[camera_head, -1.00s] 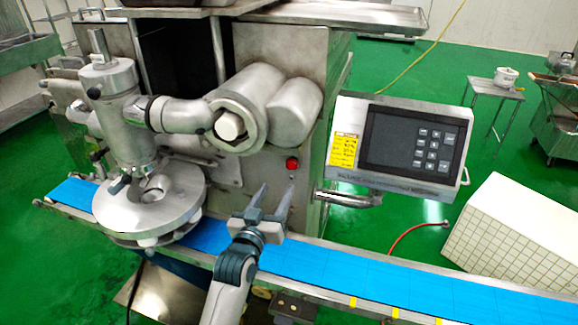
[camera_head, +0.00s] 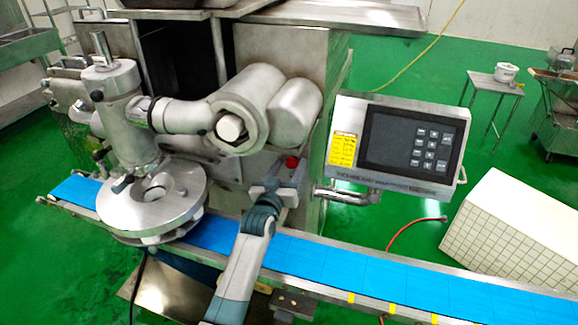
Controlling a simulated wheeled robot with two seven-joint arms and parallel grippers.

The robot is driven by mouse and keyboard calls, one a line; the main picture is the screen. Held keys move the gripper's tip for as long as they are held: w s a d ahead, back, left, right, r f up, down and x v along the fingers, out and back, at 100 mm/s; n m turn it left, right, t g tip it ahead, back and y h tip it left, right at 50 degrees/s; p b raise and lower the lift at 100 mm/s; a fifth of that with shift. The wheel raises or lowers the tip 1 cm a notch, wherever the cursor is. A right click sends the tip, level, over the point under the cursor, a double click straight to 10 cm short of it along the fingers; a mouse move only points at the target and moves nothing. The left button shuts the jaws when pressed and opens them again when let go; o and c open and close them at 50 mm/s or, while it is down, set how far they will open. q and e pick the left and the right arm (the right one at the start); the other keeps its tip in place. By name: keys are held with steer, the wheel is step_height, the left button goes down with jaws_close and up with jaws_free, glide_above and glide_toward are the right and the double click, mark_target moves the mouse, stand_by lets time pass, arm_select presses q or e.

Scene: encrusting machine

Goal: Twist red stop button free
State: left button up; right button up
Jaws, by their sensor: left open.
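The red stop button (camera_head: 292,163) is on the front of the steel encrusting machine (camera_head: 292,60), below the two metal cylinders and left of the control panel. Its lower part is partly hidden. My left gripper (camera_head: 283,172) is open right in front of the button, its fingers pointing at the machine face. The button shows between the fingers, nearer the right one. I cannot tell whether a finger touches it. My right gripper is not in view.
A blue conveyor belt (camera_head: 340,268) runs under my left arm. The control panel (camera_head: 400,142) on its bracket stands close to the right. A round metal turntable (camera_head: 152,198) and the cylinders (camera_head: 255,100) crowd the left and top.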

arm_select(q)
steer(key=c, duration=1.1)
steer(key=shift+o, duration=0.2)
steer(key=shift+m, duration=0.3)
steer(key=m, duration=0.4)
steer(key=shift+s+r, duration=0.1)
steer(key=shift+r, duration=0.1)
steer(key=shift+d+m, duration=0.1)
steer(key=shift+m, duration=1.6)
steer(key=shift+r, duration=0.1)
